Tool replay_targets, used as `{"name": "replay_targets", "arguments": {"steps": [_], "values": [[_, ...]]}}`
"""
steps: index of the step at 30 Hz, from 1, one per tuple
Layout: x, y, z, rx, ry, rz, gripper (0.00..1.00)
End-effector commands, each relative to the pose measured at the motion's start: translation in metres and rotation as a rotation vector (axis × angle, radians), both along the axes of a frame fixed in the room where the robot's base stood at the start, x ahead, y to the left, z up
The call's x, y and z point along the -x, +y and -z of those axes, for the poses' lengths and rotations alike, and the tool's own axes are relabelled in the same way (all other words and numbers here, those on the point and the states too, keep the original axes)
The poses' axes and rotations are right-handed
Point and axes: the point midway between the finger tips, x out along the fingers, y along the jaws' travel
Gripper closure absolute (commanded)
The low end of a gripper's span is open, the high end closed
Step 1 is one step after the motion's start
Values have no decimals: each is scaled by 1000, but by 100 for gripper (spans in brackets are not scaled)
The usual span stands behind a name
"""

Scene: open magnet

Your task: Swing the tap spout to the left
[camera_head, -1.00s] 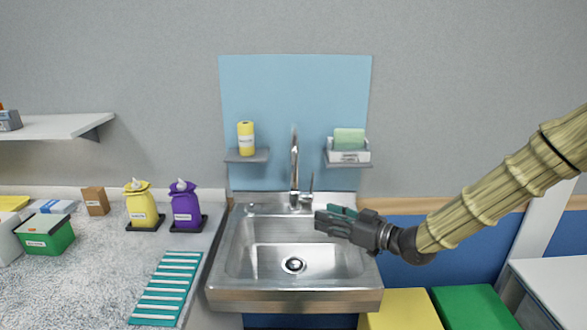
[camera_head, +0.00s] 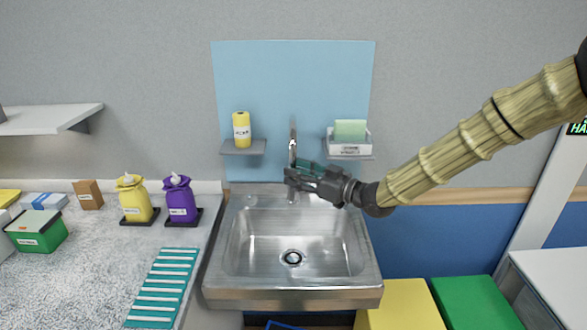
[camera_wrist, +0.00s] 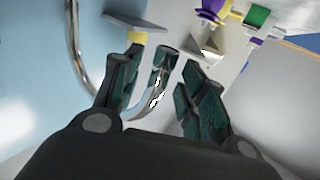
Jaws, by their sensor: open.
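The tap spout (camera_head: 293,140) is a tall chrome gooseneck standing at the back of the sink. My gripper (camera_head: 291,175) is in front of it at mid-height and hides its lower part and the handle. In the wrist view, the curved chrome spout (camera_wrist: 155,98) runs from the upper left, bends low and passes between the dark teal fingers of my gripper (camera_wrist: 160,80). The fingers stand apart and are open around the outlet end. I cannot tell whether any finger touches the chrome.
The steel sink (camera_head: 240,290) lies below. Small shelves flank the tap: the left (camera_head: 243,150) holds a yellow bottle (camera_head: 241,128), the right a white box (camera_head: 349,143) with a green sponge. A purple bottle (camera_head: 180,197) and a yellow bottle stand on the left counter.

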Motion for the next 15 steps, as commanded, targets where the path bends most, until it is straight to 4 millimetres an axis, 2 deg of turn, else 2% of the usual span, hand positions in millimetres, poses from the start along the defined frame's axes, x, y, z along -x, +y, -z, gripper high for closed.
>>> {"name": "replay_targets", "arguments": {"steps": [5,15], "values": [[-8,12,0,0,1,1,58],[-10,15,1,0,1,2,58]]}}
